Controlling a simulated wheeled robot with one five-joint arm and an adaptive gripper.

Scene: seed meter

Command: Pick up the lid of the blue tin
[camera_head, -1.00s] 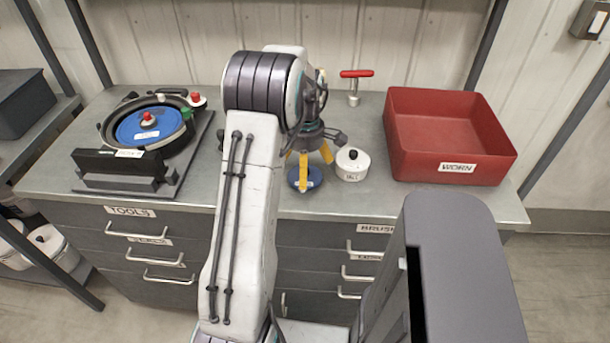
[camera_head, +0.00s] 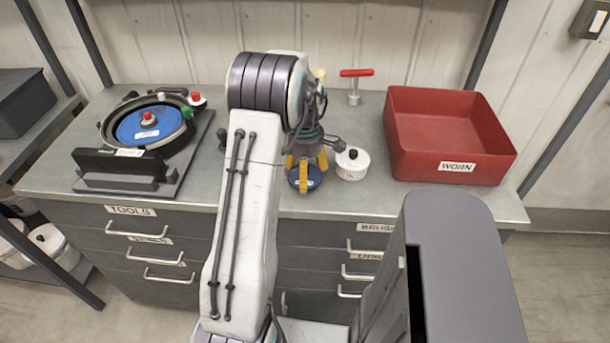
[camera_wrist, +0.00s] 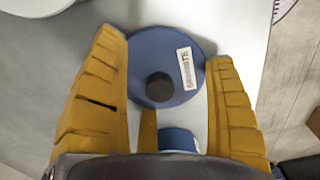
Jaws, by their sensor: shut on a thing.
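The blue tin's round lid (camera_wrist: 178,42) has a black knob and a white label, seen from above in the wrist view. My gripper (camera_wrist: 166,58) has its yellow fingers on both sides of the lid, shut on it. In the head view the blue tin (camera_head: 313,183) is low at the bench's front, partly hidden by my yellow fingers (camera_head: 306,172). A smaller blue patch with a pale edge shows below the lid in the wrist view.
A white lidded pot (camera_head: 352,165) stands close on the right. A red bin (camera_head: 450,120) marked WORN is farther right. A red-handled tool (camera_head: 355,85) stands behind. A round device with a blue disc (camera_head: 140,124) is on the left. The bench's front edge is near.

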